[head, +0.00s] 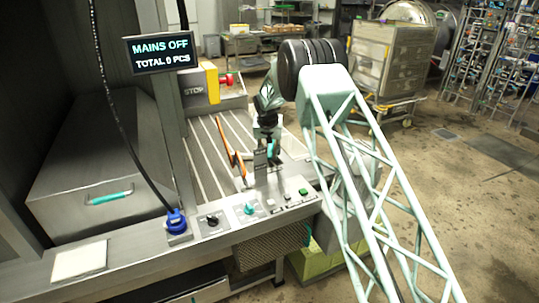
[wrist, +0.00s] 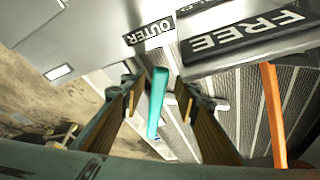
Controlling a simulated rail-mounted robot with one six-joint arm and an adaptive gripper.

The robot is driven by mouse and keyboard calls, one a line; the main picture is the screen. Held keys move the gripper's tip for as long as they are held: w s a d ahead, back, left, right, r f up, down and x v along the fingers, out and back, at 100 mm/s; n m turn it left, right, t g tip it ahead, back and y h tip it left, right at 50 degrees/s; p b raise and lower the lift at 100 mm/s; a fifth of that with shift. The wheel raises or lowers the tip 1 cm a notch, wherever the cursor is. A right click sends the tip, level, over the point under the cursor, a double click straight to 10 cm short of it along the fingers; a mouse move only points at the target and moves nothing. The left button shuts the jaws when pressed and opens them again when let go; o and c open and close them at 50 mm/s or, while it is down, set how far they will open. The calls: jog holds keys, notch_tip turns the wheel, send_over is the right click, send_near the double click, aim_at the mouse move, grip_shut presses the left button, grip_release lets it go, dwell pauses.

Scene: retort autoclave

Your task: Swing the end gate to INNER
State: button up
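A teal handle bar (wrist: 157,102) shows in the wrist view, between the two fingers of my gripper (wrist: 158,100). The fingers are apart, with visible gaps on both sides of the bar. A dark label reading OUTER (wrist: 149,31) lies just beyond the bar. A larger label reading FREE (wrist: 247,36) is to its right, and part of another label shows behind. No INNER label is readable. In the head view, my gripper (head: 267,150) is low over the slatted conveyor by the control panel, with a bit of teal beside it; its fingers are mostly hidden.
An orange bar (head: 231,150) stands left of my gripper and also shows at the right of the wrist view (wrist: 273,110). The control panel (head: 255,205) has knobs and buttons in front. The display (head: 162,53) reads MAINS OFF.

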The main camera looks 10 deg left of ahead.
jog(key=shift+f, duration=0.15)
jog(key=shift+c, duration=0.7)
grip_shut()
